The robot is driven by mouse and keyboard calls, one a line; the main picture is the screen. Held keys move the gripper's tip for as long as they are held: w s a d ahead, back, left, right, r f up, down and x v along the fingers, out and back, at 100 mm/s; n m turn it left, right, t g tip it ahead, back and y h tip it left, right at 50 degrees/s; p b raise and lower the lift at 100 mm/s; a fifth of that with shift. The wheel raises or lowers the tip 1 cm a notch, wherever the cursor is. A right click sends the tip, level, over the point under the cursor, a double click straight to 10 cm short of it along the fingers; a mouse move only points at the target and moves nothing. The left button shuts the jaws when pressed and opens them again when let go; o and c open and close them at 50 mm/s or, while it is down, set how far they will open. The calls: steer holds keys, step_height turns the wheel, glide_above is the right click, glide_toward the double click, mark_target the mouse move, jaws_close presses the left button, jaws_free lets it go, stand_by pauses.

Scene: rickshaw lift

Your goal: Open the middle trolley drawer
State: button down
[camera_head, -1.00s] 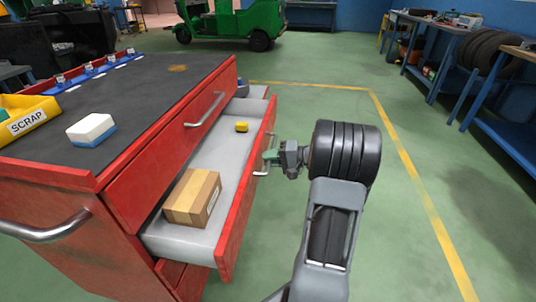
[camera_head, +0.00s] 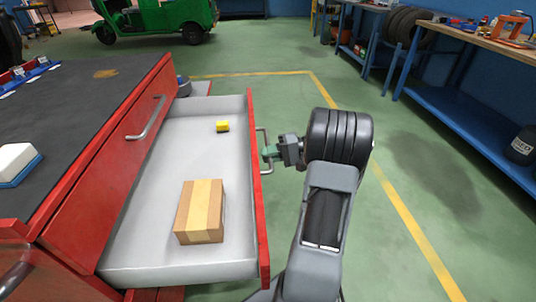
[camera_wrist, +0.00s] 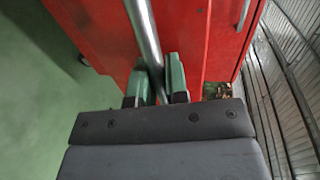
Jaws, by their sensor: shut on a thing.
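The red trolley (camera_head: 110,165) stands at the left. Its middle drawer (camera_head: 150,225) is pulled far out, with its grey inside showing. A taped cardboard box (camera_head: 200,211) and a small yellow block (camera_head: 222,126) lie in it. My gripper (camera_head: 270,152) is at the drawer's outer face, shut on the metal bar handle (camera_head: 266,168). In the wrist view the green fingertips (camera_wrist: 155,82) sit on either side of the handle bar (camera_wrist: 146,40), against the red drawer front (camera_wrist: 200,40).
The upper drawer (camera_head: 140,150) is shut. A white-and-blue block (camera_head: 17,163) lies on the trolley top. Workbenches (camera_head: 470,100) line the right wall. A green rickshaw (camera_head: 155,17) stands at the back. The green floor around my arm is clear.

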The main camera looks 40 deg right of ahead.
steer(key=shift+d, duration=0.1)
steer(key=c, duration=1.1)
jaws_free()
steer(key=shift+c, duration=0.2)
steer(key=p+v, duration=0.3)
steer(key=v, duration=1)
steer(key=shift+d+p, duration=0.3)
steer(key=shift+d, duration=0.05)
steer(key=shift+s+r, duration=0.1)
